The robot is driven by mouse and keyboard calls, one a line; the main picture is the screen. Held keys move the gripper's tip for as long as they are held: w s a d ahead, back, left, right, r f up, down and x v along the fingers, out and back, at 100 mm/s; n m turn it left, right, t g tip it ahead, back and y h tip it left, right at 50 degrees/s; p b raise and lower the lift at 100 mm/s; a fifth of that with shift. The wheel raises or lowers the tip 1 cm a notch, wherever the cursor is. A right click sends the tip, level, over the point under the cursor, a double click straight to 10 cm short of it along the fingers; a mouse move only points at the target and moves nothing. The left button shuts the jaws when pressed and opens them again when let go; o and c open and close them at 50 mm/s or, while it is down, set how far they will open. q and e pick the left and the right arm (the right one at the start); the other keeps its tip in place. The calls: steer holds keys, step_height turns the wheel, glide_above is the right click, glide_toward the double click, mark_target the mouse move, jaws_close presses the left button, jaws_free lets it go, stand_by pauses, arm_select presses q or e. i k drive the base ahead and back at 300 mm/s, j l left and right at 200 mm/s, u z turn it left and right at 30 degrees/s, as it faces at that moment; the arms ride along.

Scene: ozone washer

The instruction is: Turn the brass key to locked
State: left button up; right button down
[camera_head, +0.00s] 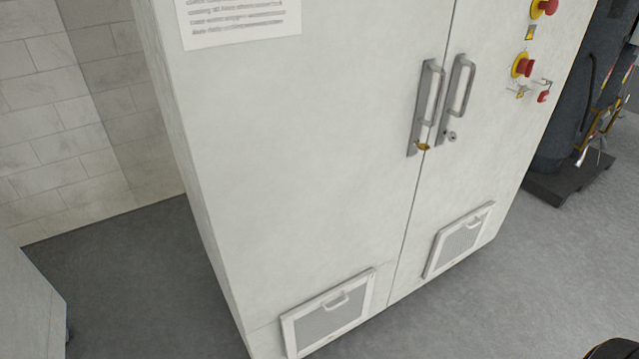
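A small brass key (423,147) sits at the lower end of the left door's handle plate (413,142), close to the seam between the two doors of a white cabinet (300,170). It is too small here to tell which way it is turned. The right door has its own grey handle (462,85) with a round silver lock (452,136) below it. Both doors look shut. Neither of my grippers is in view.
Red emergency buttons (526,67) on yellow bases sit on the right door. Vent panels (328,312) are low on both doors. A dark tank-like unit (570,120) stands at the right. Grey floor (480,310) is open in front. A dark rounded part shows at the bottom right corner.

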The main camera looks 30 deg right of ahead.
mark_target(422, 146)
steer(key=l+z, duration=0.1)
steer(key=z, duration=0.35)
steer(key=l+z, duration=0.1)
steer(key=z, duration=0.35)
steer(key=l+z, duration=0.1)
steer(key=z, duration=0.35)
